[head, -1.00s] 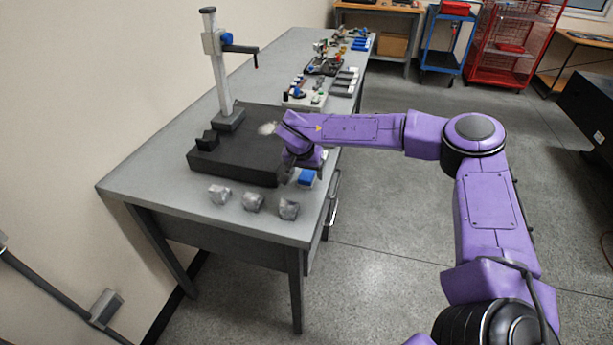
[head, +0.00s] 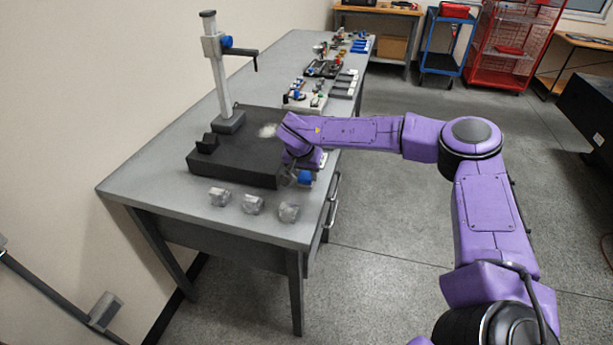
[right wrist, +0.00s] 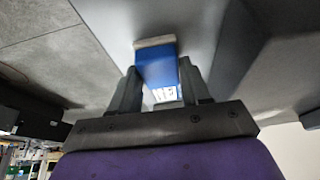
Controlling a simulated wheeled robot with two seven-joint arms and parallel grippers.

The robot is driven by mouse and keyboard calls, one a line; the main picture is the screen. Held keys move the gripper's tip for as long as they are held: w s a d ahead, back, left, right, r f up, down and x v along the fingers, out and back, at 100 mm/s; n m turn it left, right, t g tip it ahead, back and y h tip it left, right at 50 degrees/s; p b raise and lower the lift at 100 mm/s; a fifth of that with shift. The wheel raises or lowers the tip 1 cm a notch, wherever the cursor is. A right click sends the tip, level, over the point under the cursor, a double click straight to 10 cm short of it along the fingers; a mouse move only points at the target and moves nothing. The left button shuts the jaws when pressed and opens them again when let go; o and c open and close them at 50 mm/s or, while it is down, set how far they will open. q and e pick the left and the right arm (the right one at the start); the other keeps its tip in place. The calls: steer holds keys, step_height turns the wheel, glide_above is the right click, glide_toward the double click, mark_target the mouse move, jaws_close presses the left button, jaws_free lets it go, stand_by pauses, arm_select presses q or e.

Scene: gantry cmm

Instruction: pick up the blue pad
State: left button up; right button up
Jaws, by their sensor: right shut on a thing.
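The blue pad (head: 305,177) is at the right edge of the grey table, beside the black slab, partly hidden by my right gripper (head: 297,172) in the head view. In the right wrist view the blue pad (right wrist: 157,68) is a blue block with a pale far edge and a white marking at its near end. My right gripper (right wrist: 159,88) is shut on it, one finger on each side. I cannot tell whether the pad touches the table. My left gripper is not in view.
The black slab (head: 235,165) carries a post stand (head: 219,80) with a side arm. Several grey lumps (head: 251,204) lie along the front of the table (head: 160,185). Fixtures and small parts (head: 322,68) fill the table's far end.

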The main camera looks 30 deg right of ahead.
steer(key=s+a+r+b, duration=0.1)
steer(key=s+a+r, duration=0.1)
steer(key=s+r, duration=0.9)
steer(key=s, duration=0.3)
steer(key=shift+a+r+b, duration=0.2)
steer(key=shift+r+b, duration=0.1)
steer(key=shift+r, duration=0.05)
steer(key=shift+w, duration=0.1)
